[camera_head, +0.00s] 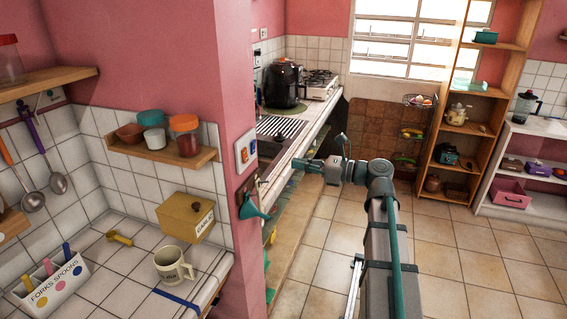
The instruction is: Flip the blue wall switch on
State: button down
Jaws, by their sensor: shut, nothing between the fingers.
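A pale switch plate (246,154) is mounted on the end face of the pink wall, left of centre. It carries a small blue switch (244,156) and a small orange-red one (252,147) beside it. Their on or off positions are too small to tell. My gripper (298,163) is shut and empty, pointing left towards the wall. In the picture it lies to the right of the plate with a clear gap between them. My arm reaches in from the bottom right.
A teal funnel (250,207) hangs below the plate. The kitchen counter (312,128) runs behind my gripper, with a black cooker (285,84) on it. A tiled worktop (115,275) with a mug (173,265) is at left. An open shelf (474,110) stands at right. The floor between is mostly clear.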

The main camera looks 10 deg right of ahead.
jog(key=shift+v, duration=1.1)
jog(key=shift+f, duration=0.15)
